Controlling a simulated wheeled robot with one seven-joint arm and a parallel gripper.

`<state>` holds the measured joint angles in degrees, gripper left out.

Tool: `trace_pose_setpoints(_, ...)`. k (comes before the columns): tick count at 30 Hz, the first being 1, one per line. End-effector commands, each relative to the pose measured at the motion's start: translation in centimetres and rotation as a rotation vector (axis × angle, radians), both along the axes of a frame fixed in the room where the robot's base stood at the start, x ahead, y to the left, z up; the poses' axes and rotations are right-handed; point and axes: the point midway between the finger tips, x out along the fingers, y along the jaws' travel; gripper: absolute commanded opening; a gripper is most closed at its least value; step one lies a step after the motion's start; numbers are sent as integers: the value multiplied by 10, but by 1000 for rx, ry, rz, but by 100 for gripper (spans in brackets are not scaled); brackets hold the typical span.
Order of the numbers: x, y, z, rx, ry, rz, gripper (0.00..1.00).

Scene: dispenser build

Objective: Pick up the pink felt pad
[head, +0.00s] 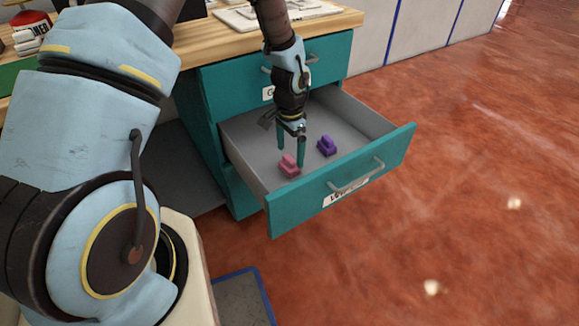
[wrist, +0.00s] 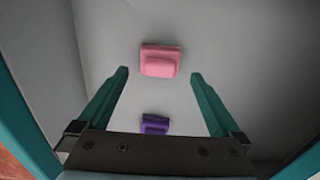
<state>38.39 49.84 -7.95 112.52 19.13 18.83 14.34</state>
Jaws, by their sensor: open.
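The pink felt pad (head: 289,166) lies on the grey floor of the open drawer, near its left front corner. My gripper (head: 291,157) is inside the drawer with its two teal fingers pointing down, close to the pad. In the wrist view the pink pad (wrist: 160,60) sits just beyond the fingertips, centred between their lines, with nothing held. My gripper (wrist: 158,76) is open in that view, its fingers wide apart on either side. Whether a finger touches the pad cannot be told.
A purple pad (head: 327,146) lies to the right of the pink one, and the wrist view shows it (wrist: 155,124) between the fingers, nearer the palm. The drawer's teal front (head: 300,212) and grey side walls surround both pads. The desk top (head: 200,42) is above.

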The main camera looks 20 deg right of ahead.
Motion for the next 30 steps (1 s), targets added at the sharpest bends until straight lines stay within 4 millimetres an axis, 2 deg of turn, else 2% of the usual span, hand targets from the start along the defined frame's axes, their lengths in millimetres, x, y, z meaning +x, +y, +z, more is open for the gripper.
trace_pose_setpoints(3,-1,3,-21,2,3,1,100)
trace_pose_setpoints(7,-1,2,-37,1,2,1,100)
trace_pose_setpoints(17,-1,2,-43,1,0,1,100)
trace_pose_setpoints(30,-1,2,-43,1,1,1,50)
